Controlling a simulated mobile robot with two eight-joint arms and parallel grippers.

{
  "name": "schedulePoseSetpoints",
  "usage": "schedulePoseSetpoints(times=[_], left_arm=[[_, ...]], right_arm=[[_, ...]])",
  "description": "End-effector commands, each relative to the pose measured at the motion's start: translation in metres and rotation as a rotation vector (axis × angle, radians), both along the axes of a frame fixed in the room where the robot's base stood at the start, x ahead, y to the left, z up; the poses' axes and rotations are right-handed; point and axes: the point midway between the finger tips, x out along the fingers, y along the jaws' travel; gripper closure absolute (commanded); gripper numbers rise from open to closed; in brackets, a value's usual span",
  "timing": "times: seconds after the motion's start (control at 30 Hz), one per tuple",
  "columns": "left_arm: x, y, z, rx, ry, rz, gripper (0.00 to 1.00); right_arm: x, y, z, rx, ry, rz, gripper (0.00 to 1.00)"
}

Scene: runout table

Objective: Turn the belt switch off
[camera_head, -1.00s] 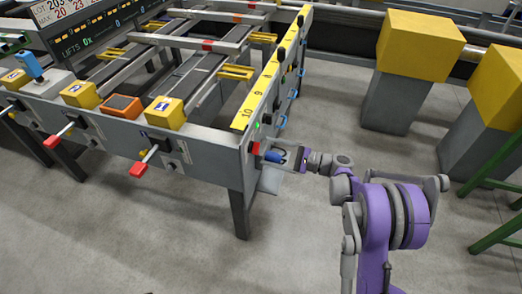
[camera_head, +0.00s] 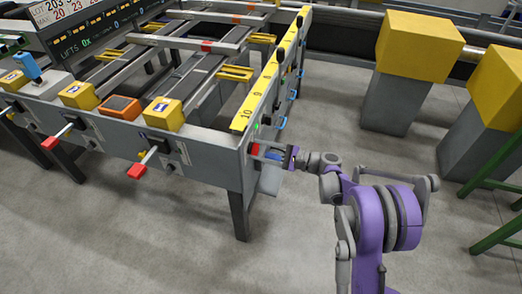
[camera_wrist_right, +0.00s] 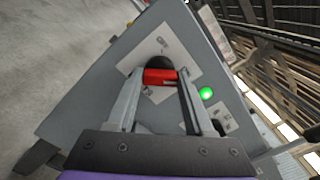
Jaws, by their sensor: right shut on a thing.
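The belt switch is on the grey end panel of the runout table. Its red handle (camera_wrist_right: 160,76) crosses a dark round opening in a pale plate in the right wrist view, and it shows as a small red patch (camera_head: 254,149) in the head view. A green lamp (camera_wrist_right: 206,93) glows beside the plate. My right gripper (camera_head: 268,152) reaches the panel from the right. In the wrist view its two fingers (camera_wrist_right: 161,82) are on either side of the red handle and shut on it. My left gripper is not in view.
The runout table's yellow numbered rail (camera_head: 262,89) runs back above the end panel. Red-tipped levers (camera_head: 137,171) stick out of its front. Yellow-topped grey posts (camera_head: 395,100) and a green frame (camera_head: 495,190) stand to the right. The floor between is clear.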

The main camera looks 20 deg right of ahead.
Motion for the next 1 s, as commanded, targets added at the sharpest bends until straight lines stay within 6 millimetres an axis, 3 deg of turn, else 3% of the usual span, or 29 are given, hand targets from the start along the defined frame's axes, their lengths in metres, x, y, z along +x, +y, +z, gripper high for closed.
schedulePoseSetpoints(times=[0.47,1.0], left_arm=[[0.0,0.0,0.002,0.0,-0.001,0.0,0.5],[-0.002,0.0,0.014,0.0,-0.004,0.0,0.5]], right_arm=[[0.0,0.0,0.0,-0.044,-0.065,0.0,1.0],[0.0,0.0,0.001,-0.301,-0.445,-0.001,1.0]])
